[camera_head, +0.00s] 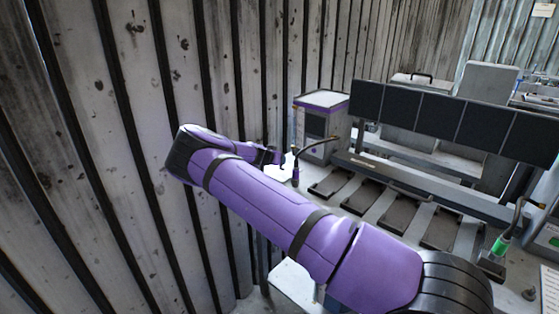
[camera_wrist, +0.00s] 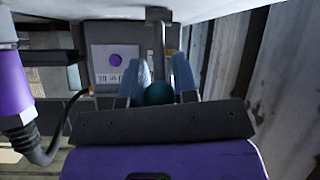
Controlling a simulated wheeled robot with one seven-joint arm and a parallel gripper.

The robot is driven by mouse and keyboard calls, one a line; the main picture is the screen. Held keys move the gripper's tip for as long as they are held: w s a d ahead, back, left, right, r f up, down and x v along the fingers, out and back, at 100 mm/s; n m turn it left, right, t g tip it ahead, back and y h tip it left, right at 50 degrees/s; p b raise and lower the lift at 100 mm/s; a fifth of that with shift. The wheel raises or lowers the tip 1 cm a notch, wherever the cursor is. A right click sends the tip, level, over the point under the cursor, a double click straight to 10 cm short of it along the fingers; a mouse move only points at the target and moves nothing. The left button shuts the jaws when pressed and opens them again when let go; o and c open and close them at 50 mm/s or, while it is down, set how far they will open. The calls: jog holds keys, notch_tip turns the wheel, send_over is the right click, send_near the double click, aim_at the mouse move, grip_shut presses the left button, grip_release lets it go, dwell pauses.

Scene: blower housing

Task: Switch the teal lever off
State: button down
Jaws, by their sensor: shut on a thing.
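In the wrist view, the round dark teal knob of the lever (camera_wrist: 159,93) sits between the two pale blue fingers of my gripper (camera_wrist: 157,82). The fingers are shut on it, one on each side. A grey stem (camera_wrist: 158,45) runs up the picture behind the knob. The lower part of the knob is hidden by my gripper's dark body. In the head view, my gripper (camera_head: 276,157) is small, at the far end of my purple arm, near the wall side of the bench. The lever cannot be made out clearly there.
A grey box with purple trim (camera_head: 322,118) stands just right of my gripper. A purple tool with a dark cable (camera_head: 296,173) is close by; a purple cylinder with a cable (camera_wrist: 15,90) shows in the wrist view. A corrugated wall (camera_head: 110,120) is at left. Dark panels (camera_head: 440,115) span the bench.

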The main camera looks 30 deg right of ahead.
jog(key=shift+a+f, duration=0.1)
jog(key=shift+f, duration=0.05)
dwell(0.4)
jog(key=c, duration=0.9)
grip_release()
jog(key=v, duration=1.1)
jog(key=shift+f, duration=0.1)
